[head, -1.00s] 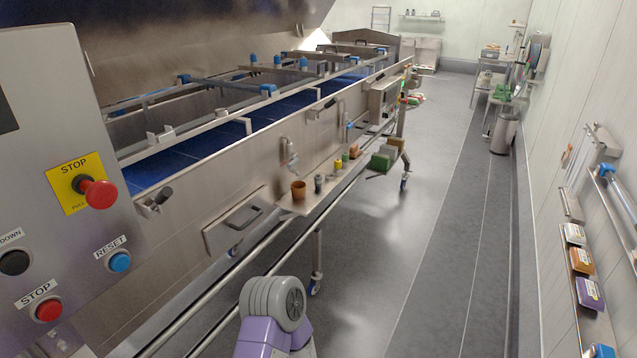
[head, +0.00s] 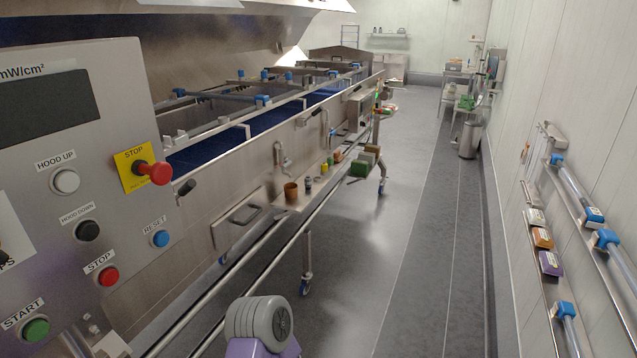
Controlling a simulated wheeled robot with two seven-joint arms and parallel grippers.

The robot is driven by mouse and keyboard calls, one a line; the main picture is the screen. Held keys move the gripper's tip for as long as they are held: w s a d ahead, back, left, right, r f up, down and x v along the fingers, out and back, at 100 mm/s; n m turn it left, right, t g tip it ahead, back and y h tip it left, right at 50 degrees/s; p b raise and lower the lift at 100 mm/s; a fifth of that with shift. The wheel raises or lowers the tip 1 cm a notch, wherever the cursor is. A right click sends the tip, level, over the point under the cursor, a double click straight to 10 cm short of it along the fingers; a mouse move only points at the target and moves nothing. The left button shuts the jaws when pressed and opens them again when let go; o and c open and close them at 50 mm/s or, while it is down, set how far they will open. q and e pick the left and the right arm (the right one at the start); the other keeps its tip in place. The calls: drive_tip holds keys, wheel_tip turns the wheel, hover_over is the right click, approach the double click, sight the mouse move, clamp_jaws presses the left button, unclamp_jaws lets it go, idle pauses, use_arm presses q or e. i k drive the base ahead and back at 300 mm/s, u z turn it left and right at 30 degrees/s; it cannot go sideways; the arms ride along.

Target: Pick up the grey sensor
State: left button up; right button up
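A small dark grey cylinder (head: 308,183), probably the grey sensor, stands on the narrow side shelf (head: 284,203) of the conveyor. It is too small to make out in detail. It stands between an orange-brown cup (head: 291,191) on its left and a small yellow item (head: 324,168) on its right. Neither gripper is in view. Only a purple and grey link of my arm shows at the bottom, well short of the shelf.
A control panel (head: 70,190) with a red stop knob (head: 155,173) fills the left. The conveyor (head: 240,205) runs away from me. Green and brown blocks (head: 362,165) sit farther along it. Grey floor (head: 400,250) is clear on the right, up to the wall racks (head: 548,250).

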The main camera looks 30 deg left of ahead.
sight(308, 179)
drive_tip(key=z, duration=0.2)
drive_tip(key=i, duration=1.65)
drive_tip(key=u, duration=0.85)
drive_tip(key=i, duration=1.3)
drive_tip(key=u, duration=1.25)
